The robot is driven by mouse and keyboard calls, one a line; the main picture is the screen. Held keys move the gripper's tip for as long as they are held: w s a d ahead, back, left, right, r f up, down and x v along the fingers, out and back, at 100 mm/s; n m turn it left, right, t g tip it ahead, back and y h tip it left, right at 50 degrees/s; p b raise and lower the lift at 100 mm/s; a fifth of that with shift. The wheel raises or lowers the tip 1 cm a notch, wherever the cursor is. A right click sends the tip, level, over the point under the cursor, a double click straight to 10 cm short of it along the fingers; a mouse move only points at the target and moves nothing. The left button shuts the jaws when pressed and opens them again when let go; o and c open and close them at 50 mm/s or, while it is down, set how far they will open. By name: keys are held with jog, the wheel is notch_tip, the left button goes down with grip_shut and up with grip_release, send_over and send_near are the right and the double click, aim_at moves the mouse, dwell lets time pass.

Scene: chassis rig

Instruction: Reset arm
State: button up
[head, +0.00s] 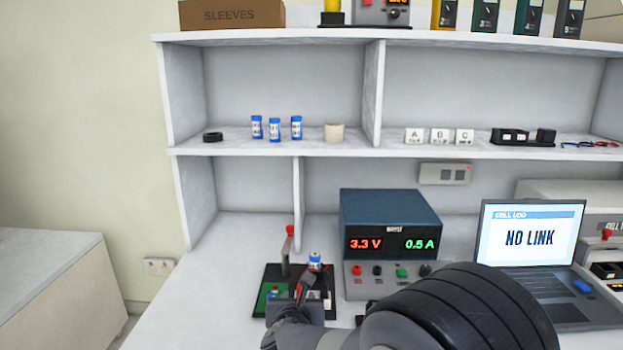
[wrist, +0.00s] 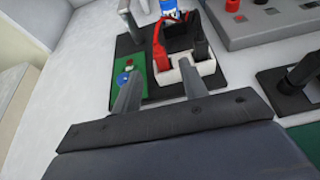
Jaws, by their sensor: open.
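My arm reaches in from the bottom of the head view, and my gripper (head: 300,296) is over the black fixture board (head: 270,309) on the bench. In the wrist view my gripper (wrist: 160,88) has its two grey fingers apart with nothing between them. Beyond the fingertips are a white holder (wrist: 187,78), a red clip lead (wrist: 160,48) and a black clip (wrist: 201,38). A blue and white cell (head: 315,261) stands upright at the board; its lower part is hidden.
A power supply (head: 390,223) reading 3.3 V and 0.5 A stands right of the board. A laptop (head: 530,245) showing NO LINK is farther right. Shelves above hold several blue cells (head: 275,130) and lettered blocks (head: 439,136). Bare bench (head: 205,290) lies left of the board.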

jog(key=shift+v, duration=1.05)
jog(key=shift+s, duration=0.1)
jog(key=x, duration=1)
jog(key=shift+w+d+r, duration=0.15)
jog(key=shift+w+r, duration=0.1)
jog(key=shift+r, duration=0.05)
notch_tip(320, 180, up, 4)
jog(key=p, duration=0.5)
jog(key=shift+f, duration=0.2)
jog(key=shift+p, duration=0.3)
